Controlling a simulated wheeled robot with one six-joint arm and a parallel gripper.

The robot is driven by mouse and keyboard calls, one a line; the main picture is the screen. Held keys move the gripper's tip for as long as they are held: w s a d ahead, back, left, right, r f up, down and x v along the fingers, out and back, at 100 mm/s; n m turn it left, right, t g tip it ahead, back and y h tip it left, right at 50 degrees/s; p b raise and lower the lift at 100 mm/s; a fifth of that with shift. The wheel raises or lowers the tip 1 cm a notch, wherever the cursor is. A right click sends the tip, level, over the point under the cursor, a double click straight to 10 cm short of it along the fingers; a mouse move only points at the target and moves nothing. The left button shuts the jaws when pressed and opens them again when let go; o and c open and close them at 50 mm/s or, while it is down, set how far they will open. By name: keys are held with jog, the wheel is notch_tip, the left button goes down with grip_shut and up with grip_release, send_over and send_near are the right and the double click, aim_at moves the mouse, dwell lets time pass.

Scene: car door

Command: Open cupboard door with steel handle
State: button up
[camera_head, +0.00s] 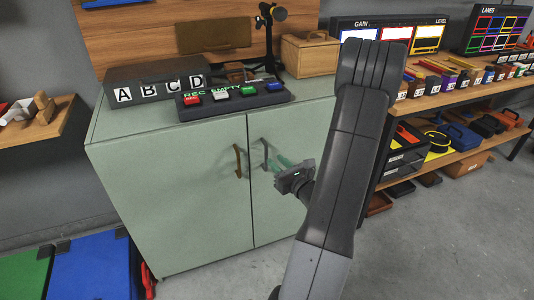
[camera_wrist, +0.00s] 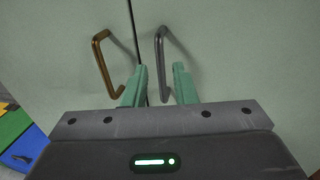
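The pale green cupboard has two doors, both shut. The steel handle (camera_head: 265,153), a grey bar, is on the right door (camera_head: 292,125), close to the seam. A brass-brown handle (camera_head: 238,161) is on the left door (camera_head: 180,195). My gripper (camera_head: 279,163) is in front of the right door at the steel handle. In the wrist view its green fingers are apart, and the lower part of the steel handle (camera_wrist: 161,62) shows between them with gaps on both sides. The brown handle (camera_wrist: 100,62) lies outside the left finger. Contact with the steel handle is not visible.
A dark box lettered A B C D (camera_head: 158,90) and a button panel (camera_head: 235,98) stand on the cupboard top. A loaded workbench (camera_head: 440,105) stands to the right. The floor in front (camera_head: 225,280) is clear.

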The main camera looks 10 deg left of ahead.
aim_at(267, 153)
jog(key=x, duration=0.6)
jog(key=shift+w+a, duration=0.25)
jog(key=shift+a, duration=0.1)
grip_shut()
